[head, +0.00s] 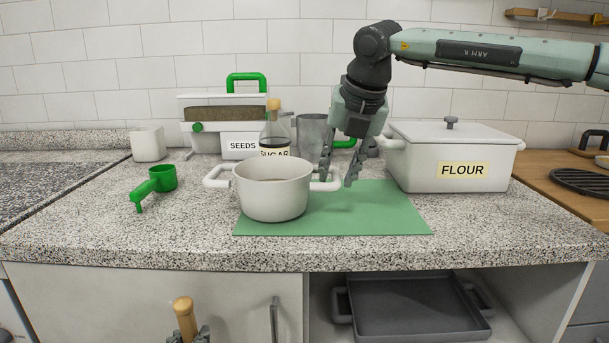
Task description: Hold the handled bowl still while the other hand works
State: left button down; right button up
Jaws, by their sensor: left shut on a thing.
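The handled bowl (271,192) is a white pot-like bowl with a loop handle on each side, upright on the left part of a green mat (385,212). My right gripper (338,180) points down at the bowl's right handle, its fingers spread with a gap between them. One finger is by the handle and the other just to its right; I cannot tell whether they touch it. My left gripper (188,336), at the bottom edge and mostly cut off, is shut on a tan, rounded-end wooden object (183,312) in front of the cabinet, below the counter. The bowl's contents are hidden.
Behind the bowl stand a sugar bottle (275,128), a grey metal cup (313,135) and a seeds box (225,112). A flour container (453,160) is at right. A green scoop (160,182) and white mug (148,144) are at left. The counter's front left is clear.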

pick_arm(q)
jog(key=shift+f, duration=0.15)
pick_arm(e)
jog(key=shift+x, duration=1)
jog(key=shift+c, duration=0.3)
grip_shut()
jog(key=shift+r, duration=0.15)
pick_arm(q)
jog(key=shift+f+b, duration=0.45)
jog(key=shift+b, duration=0.1)
pick_arm(e)
jog(key=shift+f, duration=0.3)
jog(key=shift+s+f, duration=0.1)
jog(key=shift+f, duration=0.05)
